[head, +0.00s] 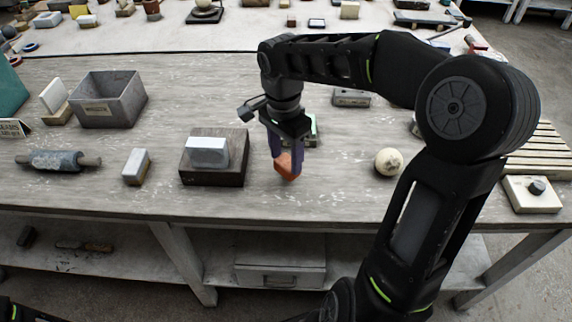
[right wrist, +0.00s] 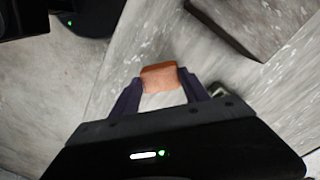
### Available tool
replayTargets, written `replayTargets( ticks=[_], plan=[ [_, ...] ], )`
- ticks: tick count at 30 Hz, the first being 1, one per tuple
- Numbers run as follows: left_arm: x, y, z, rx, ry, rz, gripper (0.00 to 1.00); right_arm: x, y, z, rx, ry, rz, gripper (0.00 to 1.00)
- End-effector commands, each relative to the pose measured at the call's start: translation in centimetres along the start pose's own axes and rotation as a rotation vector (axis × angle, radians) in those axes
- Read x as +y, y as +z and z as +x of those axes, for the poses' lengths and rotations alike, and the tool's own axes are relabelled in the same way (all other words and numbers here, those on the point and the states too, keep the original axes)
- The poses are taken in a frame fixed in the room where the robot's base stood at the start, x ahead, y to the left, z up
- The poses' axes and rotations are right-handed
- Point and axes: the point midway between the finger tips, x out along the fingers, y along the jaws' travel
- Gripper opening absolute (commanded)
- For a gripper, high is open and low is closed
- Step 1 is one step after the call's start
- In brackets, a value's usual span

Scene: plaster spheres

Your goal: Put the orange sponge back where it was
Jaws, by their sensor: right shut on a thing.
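The orange sponge (head: 287,165) is between the fingers of my right gripper (head: 287,150), over the table (head: 335,195) near its front edge. The fingers are shut on it, and it also shows in the right wrist view (right wrist: 160,77) between the fingertips (right wrist: 160,88). Its lower end points down at the table; I cannot tell whether it touches. A dark wooden block (head: 228,178) with a pale grey block (head: 208,150) on top stands just left of the gripper. My left gripper is not in view.
A pale ball (head: 389,162) lies to the right. A small white-topped block (head: 137,166), a grey rolling pin (head: 58,160) and a grey open box (head: 108,98) stand to the left. A small object is partly hidden behind my gripper. The tabletop between sponge and ball is clear.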

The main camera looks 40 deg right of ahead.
Motion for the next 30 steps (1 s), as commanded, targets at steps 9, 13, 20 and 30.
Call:
replayTargets(
  ticks=[9, 13, 20, 30],
  plan=[
    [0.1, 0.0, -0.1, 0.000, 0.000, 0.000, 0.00, -0.1, 0.1, 3.6, -0.002, 0.002, 0.000, 0.16],
    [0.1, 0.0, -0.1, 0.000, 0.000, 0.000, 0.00, -0.1, 0.1, 3.6, -0.001, 0.001, 0.001, 0.16],
    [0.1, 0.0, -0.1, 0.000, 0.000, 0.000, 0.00, -0.1, 0.1, 3.6, -0.001, 0.001, 0.000, 0.65],
    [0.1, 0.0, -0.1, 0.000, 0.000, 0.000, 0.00, -0.1, 0.1, 3.6, -0.001, 0.001, 0.000, 0.75]
  ],
)
